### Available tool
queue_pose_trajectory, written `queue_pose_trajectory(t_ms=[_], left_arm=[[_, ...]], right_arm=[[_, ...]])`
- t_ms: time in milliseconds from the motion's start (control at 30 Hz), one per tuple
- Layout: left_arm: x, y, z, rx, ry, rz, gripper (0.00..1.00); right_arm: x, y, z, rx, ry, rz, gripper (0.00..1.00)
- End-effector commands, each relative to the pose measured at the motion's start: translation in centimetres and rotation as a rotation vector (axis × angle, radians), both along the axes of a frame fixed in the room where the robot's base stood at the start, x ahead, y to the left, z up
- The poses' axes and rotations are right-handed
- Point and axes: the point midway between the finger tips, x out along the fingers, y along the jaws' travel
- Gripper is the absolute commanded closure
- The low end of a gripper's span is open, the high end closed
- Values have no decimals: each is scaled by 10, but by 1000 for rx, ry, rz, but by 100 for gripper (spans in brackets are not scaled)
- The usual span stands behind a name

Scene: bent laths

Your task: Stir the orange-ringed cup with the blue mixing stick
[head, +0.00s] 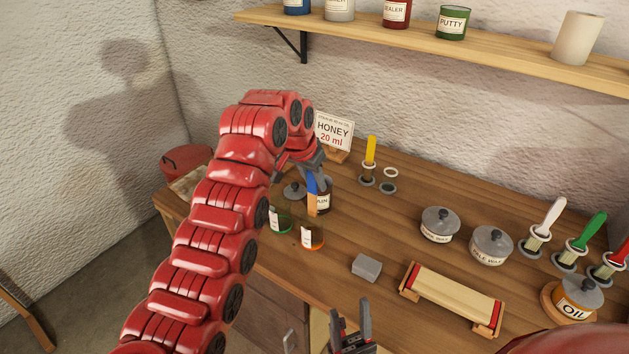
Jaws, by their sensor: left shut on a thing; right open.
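The blue mixing stick (312,184) is upright in the jaws of my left gripper (314,172), which is shut on it. Its pale lower end points down, above and slightly behind the orange-ringed cup. The orange-ringed cup (313,238) is clear with a white label and stands on the bench. The stick's tip appears apart from the cup, though depth is hard to judge. My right gripper (352,328) is open and empty at the bench's front edge, low in the view.
A green-ringed cup (280,219) stands just left of the orange-ringed one. A dark labelled jar (323,200) is close behind the stick. A grey block (367,267) and a padded wooden rest (453,297) lie right.

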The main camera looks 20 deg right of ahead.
Motion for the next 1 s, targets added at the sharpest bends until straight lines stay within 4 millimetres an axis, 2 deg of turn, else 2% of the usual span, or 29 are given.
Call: queue_pose_trajectory(t_ms=[567, 667, 1000], left_arm=[[0, 0, 1, 0, -1, 0, 100], [0, 0, 7, 1, -1, 0, 100], [0, 0, 45, 0, -2, -1, 100]], right_arm=[[0, 0, 1, 0, 0, 0, 50], [0, 0, 4, 0, 0, 0, 50], [0, 0, 23, 0, 0, 0, 50]])
